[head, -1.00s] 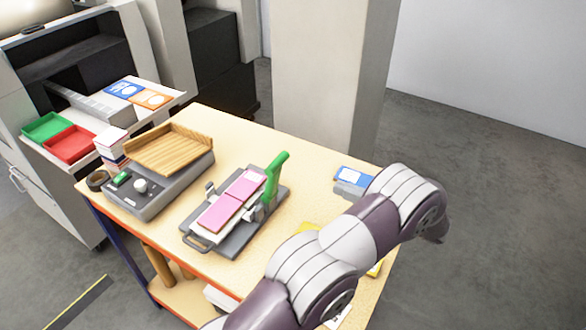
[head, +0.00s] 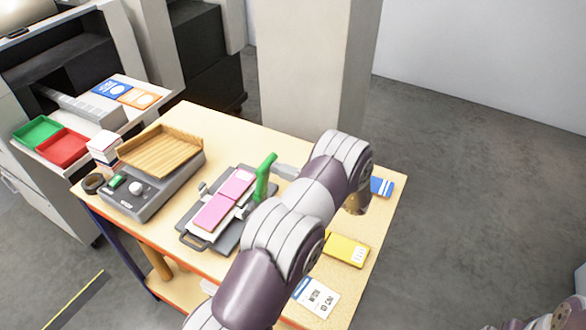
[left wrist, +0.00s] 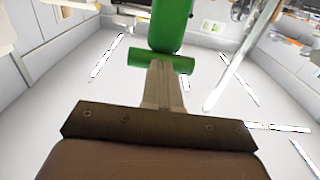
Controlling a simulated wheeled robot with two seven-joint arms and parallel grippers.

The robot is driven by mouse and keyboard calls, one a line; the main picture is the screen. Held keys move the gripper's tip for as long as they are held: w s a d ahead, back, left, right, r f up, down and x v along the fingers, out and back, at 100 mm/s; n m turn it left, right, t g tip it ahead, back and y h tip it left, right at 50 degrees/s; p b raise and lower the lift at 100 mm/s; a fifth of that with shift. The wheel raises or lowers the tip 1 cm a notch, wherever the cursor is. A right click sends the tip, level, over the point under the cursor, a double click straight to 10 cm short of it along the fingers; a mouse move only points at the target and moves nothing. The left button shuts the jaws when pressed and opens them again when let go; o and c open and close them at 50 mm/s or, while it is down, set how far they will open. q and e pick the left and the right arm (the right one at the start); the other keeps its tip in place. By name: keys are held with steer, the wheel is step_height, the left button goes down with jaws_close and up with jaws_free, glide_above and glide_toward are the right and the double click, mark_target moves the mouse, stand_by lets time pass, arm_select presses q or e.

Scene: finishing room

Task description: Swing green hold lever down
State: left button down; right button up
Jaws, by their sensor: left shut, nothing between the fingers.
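The green hold lever (head: 265,178) stands roughly upright at the right side of a grey clamp jig (head: 228,243). In the left wrist view, the shut, empty fingers (left wrist: 163,84) end at a green crosspiece (left wrist: 160,63), with a thicker green part (left wrist: 171,25) beyond. I cannot tell whether they touch the lever. My arm hides the table right of the jig's base. My right gripper is out of view.
A scale with a wooden tray (head: 160,151) stands left of the jig. A blue box (head: 381,187), a yellow pack (head: 346,250) and a white card (head: 316,297) lie at the table's right. A pale pillar (head: 312,80) rises behind the table.

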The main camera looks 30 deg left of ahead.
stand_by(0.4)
arm_select(q)
steer(key=shift+a+r+h+p, duration=0.5)
steer(key=shift+a+r+p, duration=0.05)
steer(key=shift+a+p, duration=0.05)
steer(key=a+h, duration=0.1)
steer(key=a+r+h+p, duration=0.1)
steer(key=a+h+p, duration=0.1)
steer(key=a, duration=0.1)
steer(key=shift+s+r, duration=0.15)
steer(key=shift+s, duration=0.2)
steer(key=a+f+h, duration=0.1)
steer(key=a+f, duration=0.2)
steer(key=a, duration=0.2)
steer(key=s+a+f+h, duration=0.1)
steer(key=a+f, duration=0.2)
steer(key=a, duration=0.2)
steer(key=a+f+h, duration=0.1)
steer(key=a+f, duration=0.2)
steer(key=a, duration=0.2)
steer(key=shift+s+a+t+h+b, duration=0.25)
steer(key=shift+s+t+h+b, duration=0.05)
steer(key=shift+s+t+b, duration=0.1)
steer(key=shift+a+f+b, duration=0.3)
steer(key=shift+f+b, duration=0.15)
steer(key=shift+f, duration=0.25)
steer(key=shift+a+f+b, duration=0.3)
steer(key=shift+f+b, duration=0.15)
steer(key=shift+f, duration=0.2)
